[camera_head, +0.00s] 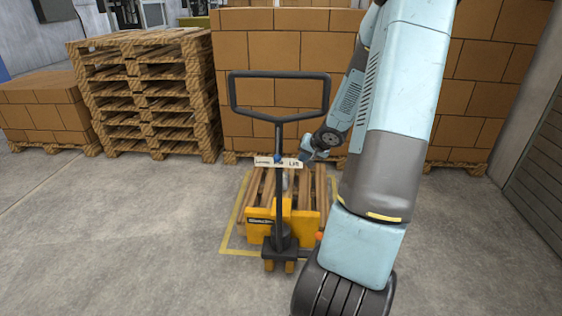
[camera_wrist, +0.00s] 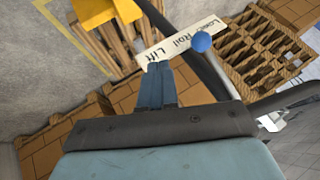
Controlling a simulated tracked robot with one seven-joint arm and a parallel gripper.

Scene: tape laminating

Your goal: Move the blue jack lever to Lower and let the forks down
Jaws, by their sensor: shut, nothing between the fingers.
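The yellow pallet jack (camera_head: 258,222) stands with its dark loop handle (camera_head: 279,75) upright. A pale label plate (camera_head: 291,163) crosses the handle shaft; in the wrist view the plate (camera_wrist: 166,47) reads Lower, Roll and Lift. In the wrist view the blue ball (camera_wrist: 201,42) sits on a grey rod, beside the plate between Roll and Lower. My gripper (camera_head: 304,148) is shut and empty, right of the ball; its fingertips (camera_wrist: 158,66) are close to Lift, apart from the ball. Fork height is hidden.
A wooden pallet (camera_head: 314,186) lies over the forks inside a yellow floor outline (camera_head: 232,223). Stacked cartons (camera_head: 256,50) stand behind, with a pallet stack (camera_head: 150,100) at the left. The floor at the front left is clear. A wall (camera_head: 540,165) stands at the right.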

